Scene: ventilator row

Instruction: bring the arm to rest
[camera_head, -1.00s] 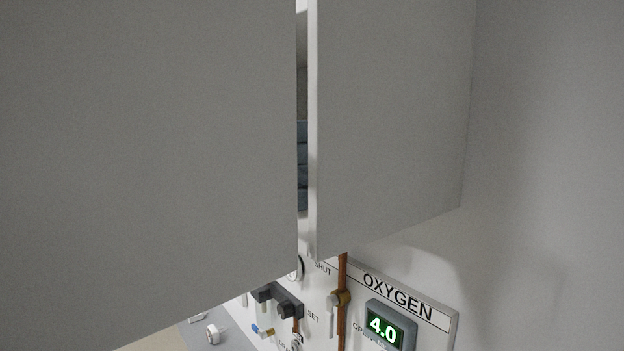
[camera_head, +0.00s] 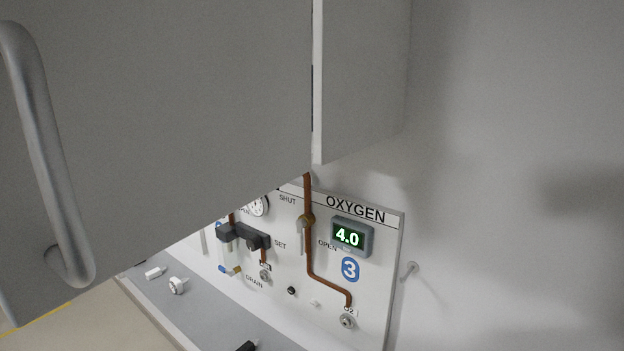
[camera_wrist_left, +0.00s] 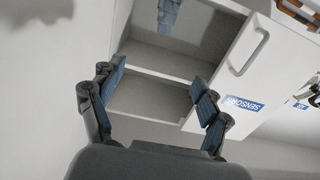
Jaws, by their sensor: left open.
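My left gripper (camera_wrist_left: 158,82) shows in the left wrist view, with its two blue-padded fingers spread wide and nothing between them. Beyond the fingers is an open white cabinet (camera_wrist_left: 160,60) with a shelf; a blue item (camera_wrist_left: 168,15) lies inside it at the top of the picture. No part of either arm can be made out in the head view. My right gripper shows in neither view.
A grey cabinet door (camera_head: 170,90) with a bar handle (camera_head: 45,150) fills the head view's upper left. Small fittings lie on the grey counter (camera_head: 215,320). A "SENSORS" label (camera_wrist_left: 243,104) marks a cabinet front.

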